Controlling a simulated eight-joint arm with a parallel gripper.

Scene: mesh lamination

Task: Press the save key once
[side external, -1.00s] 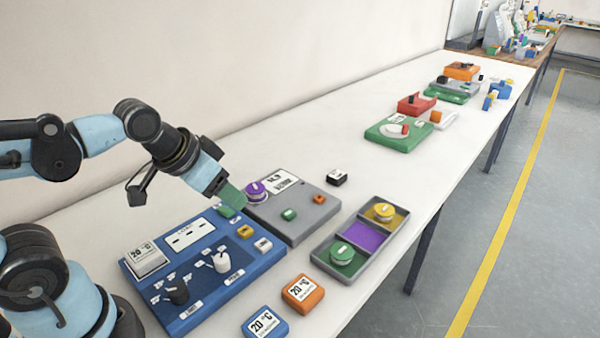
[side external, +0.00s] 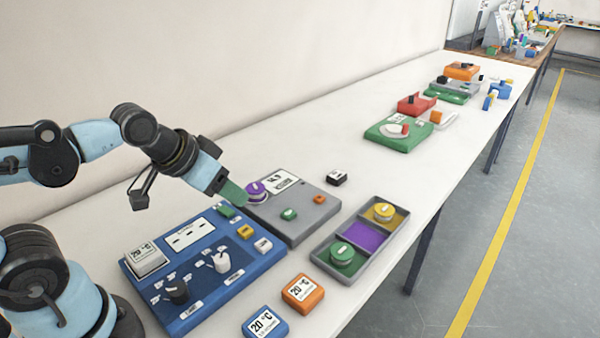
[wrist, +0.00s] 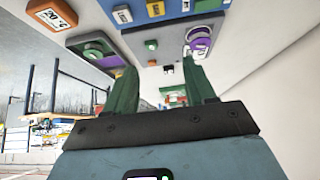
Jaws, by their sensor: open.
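The blue panel (side external: 205,300) carries a green key (side external: 226,211), a yellow key (side external: 245,232) and a white key (side external: 263,245) along its right side. The key labels are too small to read, so I cannot tell which is the save key. In the wrist view the white key (wrist: 122,14), yellow key (wrist: 155,8) and green key (wrist: 206,4) show at the top edge. My gripper (side external: 234,193) is above the far right corner of the blue panel, beside the purple knob (side external: 256,191). In the wrist view its two green fingers are apart and empty.
A grey panel (side external: 300,222) with a display, a green button (side external: 289,215) and an orange button (side external: 319,199) adjoins the blue one. A tray (side external: 318,252) with green and yellow round pieces stands right. Orange (side external: 303,294) and blue (side external: 265,324) blocks lie in front.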

